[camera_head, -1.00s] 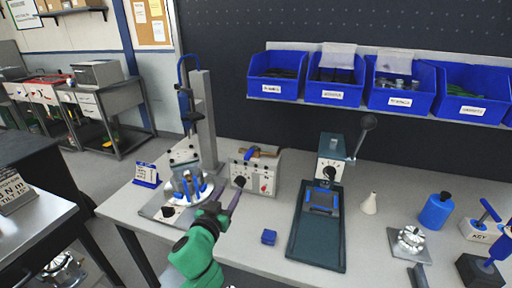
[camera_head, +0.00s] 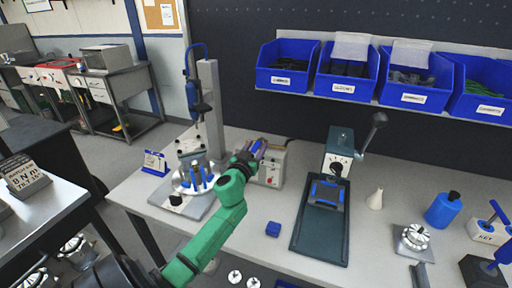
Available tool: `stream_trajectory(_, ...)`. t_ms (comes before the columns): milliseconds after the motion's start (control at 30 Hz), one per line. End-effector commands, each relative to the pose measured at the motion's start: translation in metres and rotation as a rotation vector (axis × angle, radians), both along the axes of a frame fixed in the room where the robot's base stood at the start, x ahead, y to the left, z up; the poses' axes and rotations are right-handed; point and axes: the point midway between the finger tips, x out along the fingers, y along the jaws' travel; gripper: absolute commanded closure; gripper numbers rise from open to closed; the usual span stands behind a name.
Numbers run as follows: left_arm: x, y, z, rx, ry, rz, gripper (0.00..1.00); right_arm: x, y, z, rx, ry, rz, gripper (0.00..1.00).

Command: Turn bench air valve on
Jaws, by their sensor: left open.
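A grey control box (camera_head: 274,167) with a red button stands at the back of the bench, right of the tool stand. Earlier, a blue lever on a brass-coloured fitting showed on its top. My left gripper (camera_head: 252,151) is open, over the left part of the box, and covers its left dial. Something blue, likely the valve lever (camera_head: 256,146), shows between the fingers. Whether the fingers touch it I cannot tell. My green left arm comes in from the lower left. My right gripper is not in view.
A tool stand (camera_head: 210,110) with a round fixture (camera_head: 180,185) is close on the left. A press (camera_head: 338,150) on a dark tray (camera_head: 310,240) stands to the right. Blue bins (camera_head: 345,88) hang above.

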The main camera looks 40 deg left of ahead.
Motion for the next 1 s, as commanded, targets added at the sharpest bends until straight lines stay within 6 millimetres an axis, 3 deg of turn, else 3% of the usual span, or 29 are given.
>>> stream_trajectory(133, -0.0002, -0.0002, -0.0003, 0.001, 0.0, 0.0, 0.46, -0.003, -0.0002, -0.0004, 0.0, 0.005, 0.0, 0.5)
stream_trajectory(167, -0.0002, -0.0002, -0.0003, 0.001, 0.0, 0.0, 0.54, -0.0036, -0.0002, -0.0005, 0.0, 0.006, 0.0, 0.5)
stream_trajectory(200, -0.0003, -0.0002, -0.0004, 0.001, 0.0, 0.0, 0.69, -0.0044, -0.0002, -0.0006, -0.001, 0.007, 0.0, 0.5)
stream_trajectory(300, -0.0004, -0.0003, -0.0004, 0.001, 0.0, 0.0, 1.0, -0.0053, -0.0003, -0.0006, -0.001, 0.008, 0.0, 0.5)
stream_trajectory(1000, -0.0007, -0.0005, -0.0008, 0.001, 0.001, 0.0, 1.0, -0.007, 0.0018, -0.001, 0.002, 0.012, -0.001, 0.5)
